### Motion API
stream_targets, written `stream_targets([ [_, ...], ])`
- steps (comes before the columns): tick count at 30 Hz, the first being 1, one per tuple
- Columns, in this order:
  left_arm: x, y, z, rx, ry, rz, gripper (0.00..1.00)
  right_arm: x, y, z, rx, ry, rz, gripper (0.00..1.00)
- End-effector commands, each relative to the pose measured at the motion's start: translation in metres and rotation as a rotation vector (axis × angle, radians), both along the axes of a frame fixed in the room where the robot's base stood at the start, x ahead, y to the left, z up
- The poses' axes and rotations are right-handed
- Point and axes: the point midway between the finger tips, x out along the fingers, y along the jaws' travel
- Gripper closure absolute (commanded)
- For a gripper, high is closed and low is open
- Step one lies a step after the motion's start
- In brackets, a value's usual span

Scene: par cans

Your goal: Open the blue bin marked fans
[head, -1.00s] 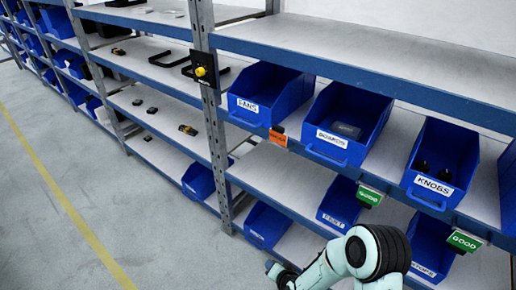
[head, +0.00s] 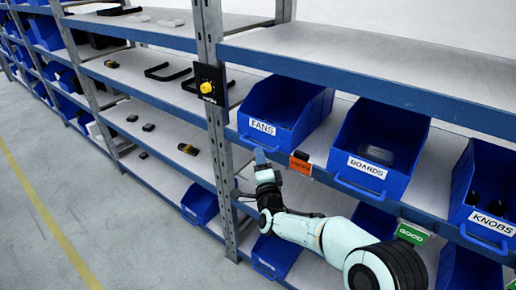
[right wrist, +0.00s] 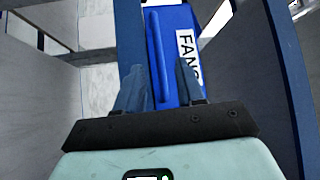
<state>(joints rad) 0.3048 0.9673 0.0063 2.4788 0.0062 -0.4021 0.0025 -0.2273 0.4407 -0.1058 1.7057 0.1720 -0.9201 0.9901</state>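The blue bin marked FANS (head: 285,105) stands on the shelf, with its white label and a front handle below it. My right gripper (head: 261,158) is just below and in front of that handle, its arm coming up from the lower right. In the right wrist view, the FANS bin (right wrist: 176,20) and its long blue handle (right wrist: 155,45) show ahead. The two fingers of my right gripper (right wrist: 159,68) are apart, with the handle's near end in the gap between them. I cannot tell whether they touch it. My left gripper is not in view.
Blue bins marked BOARDS (head: 382,135) and KNOBS (head: 485,190) stand to the right on the same shelf. An orange tag (head: 300,162) hangs just right of the gripper. A metal post (head: 213,120) with a yellow-knobbed black box (head: 208,85) is to the left.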

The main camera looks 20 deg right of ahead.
Motion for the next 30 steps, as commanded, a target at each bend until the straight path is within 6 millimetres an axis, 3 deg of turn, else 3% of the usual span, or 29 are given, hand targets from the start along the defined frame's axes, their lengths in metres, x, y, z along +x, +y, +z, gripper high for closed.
stream_targets([
  [3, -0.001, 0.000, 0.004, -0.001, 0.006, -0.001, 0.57, 0.020, -0.003, 0.003, -0.002, -0.001, -0.001, 0.62],
  [9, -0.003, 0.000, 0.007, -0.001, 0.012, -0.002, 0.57, 0.040, -0.005, 0.005, -0.001, 0.001, 0.000, 0.62],
  [21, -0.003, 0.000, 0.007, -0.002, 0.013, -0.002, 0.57, 0.046, -0.006, 0.005, -0.002, 0.002, 0.000, 0.62],
  [25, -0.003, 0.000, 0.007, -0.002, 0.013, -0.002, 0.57, 0.046, -0.006, 0.005, -0.001, 0.001, 0.001, 1.00],
  [30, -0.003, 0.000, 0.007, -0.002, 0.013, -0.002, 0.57, 0.045, -0.005, 0.005, -0.001, 0.001, 0.001, 1.00],
])
